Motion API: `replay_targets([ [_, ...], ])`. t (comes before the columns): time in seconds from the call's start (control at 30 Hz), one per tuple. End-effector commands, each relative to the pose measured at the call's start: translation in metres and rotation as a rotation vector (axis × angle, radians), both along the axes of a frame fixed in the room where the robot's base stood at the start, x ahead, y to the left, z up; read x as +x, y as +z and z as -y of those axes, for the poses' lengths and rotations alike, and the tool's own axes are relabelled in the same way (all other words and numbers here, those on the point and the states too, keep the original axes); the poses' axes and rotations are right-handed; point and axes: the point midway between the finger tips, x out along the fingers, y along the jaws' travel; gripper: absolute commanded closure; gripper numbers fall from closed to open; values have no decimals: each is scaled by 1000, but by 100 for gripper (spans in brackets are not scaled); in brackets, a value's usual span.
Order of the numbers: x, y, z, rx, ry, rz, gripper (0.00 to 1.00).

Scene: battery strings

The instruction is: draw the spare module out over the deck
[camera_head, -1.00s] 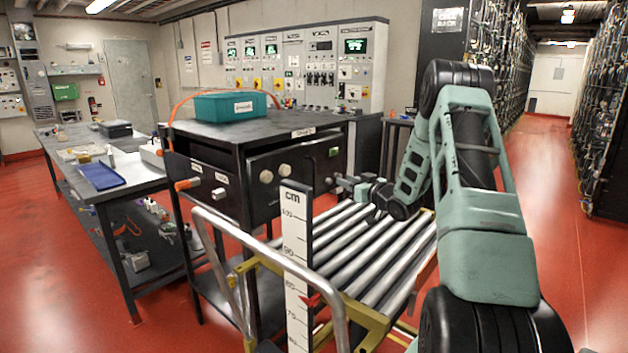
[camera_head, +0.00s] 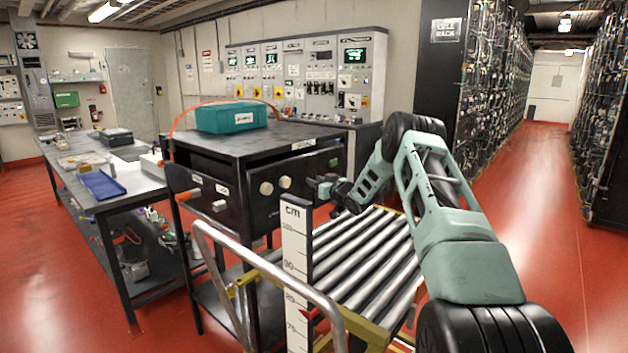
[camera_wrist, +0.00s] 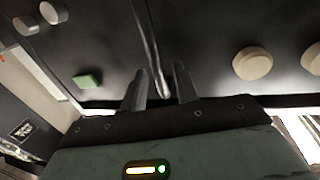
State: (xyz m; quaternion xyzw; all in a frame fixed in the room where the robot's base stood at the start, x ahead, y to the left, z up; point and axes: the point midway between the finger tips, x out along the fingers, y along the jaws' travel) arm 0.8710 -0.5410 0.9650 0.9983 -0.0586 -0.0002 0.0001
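The spare module, which I take to be the black-fronted box (camera_head: 304,187) with round cream knobs, sits in the dark bench frame above the near side of the roller deck. My gripper (camera_head: 313,187) is at its front, right of the knobs. In the wrist view my gripper's two fingers (camera_wrist: 160,88) stand apart, with a slim dark bar (camera_wrist: 150,45) on the front face running between them. Narrow gaps seem to show beside the bar, so the fingers do not look closed on it. The roller deck (camera_head: 365,250) is empty.
A centimetre scale post (camera_head: 296,258) and a bent metal handrail (camera_head: 270,265) stand before the deck. A teal case (camera_head: 231,117) sits on the bench top (camera_head: 255,137). Cell racks (camera_head: 490,70) stand at the right, with open red floor between them.

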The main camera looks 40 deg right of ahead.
Motion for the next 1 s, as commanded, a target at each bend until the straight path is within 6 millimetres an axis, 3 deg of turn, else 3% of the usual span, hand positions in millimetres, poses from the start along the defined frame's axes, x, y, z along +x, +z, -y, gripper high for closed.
replay_targets([
  [0.2,15,0,2,1,0,0,70],
  [0.5,16,0,2,1,-1,0,70],
  [0.63,16,0,2,0,-1,0,100],
  [1.0,10,-1,3,0,-1,-1,100],
])
